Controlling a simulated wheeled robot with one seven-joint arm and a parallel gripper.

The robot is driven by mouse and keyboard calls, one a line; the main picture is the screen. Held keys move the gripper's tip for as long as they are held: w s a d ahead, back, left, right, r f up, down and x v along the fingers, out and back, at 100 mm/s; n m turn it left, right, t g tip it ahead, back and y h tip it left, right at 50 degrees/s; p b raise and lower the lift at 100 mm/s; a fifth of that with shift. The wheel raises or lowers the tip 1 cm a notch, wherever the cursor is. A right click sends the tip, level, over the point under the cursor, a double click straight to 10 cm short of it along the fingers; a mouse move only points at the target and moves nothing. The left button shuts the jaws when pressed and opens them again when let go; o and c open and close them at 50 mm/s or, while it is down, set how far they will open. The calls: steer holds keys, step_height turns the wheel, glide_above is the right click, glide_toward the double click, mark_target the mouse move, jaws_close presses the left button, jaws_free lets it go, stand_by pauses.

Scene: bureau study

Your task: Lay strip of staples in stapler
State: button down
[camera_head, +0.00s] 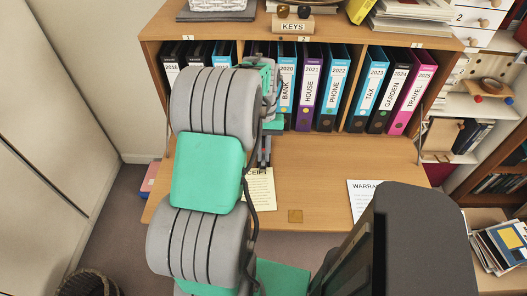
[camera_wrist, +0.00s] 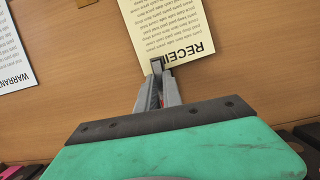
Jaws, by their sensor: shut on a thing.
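My gripper (camera_wrist: 158,82) points at the desk top near the receipt sheet in the wrist view. Its fingers are shut on a small grey piece, which looks like the strip of staples (camera_wrist: 157,65); the fingers hide most of it. A bit of red shows between the fingers, too small to name. In the head view my gripper (camera_head: 264,152) is above the desk, just past the top of the receipt, mostly hidden by my arm. I cannot make out the stapler in either view; my arm covers part of the desk.
The receipt (camera_head: 260,188) and a warranty sheet (camera_head: 365,200) lie on the desk top (camera_head: 335,165). A small brown square (camera_head: 295,216) lies near the front edge. Binders (camera_head: 306,88) stand along the back. The middle right of the desk is clear. A dark chair (camera_head: 420,240) stands in front.

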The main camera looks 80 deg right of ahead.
mark_target(264, 152)
steer(key=shift+f, duration=0.3)
stand_by(0.8)
steer(key=c, duration=1.5)
jaws_free()
steer(key=o, duration=0.5)
steer(key=shift+o, duration=0.2)
steer(key=shift+p+v, duration=3)
steer(key=shift+v, duration=1.1)
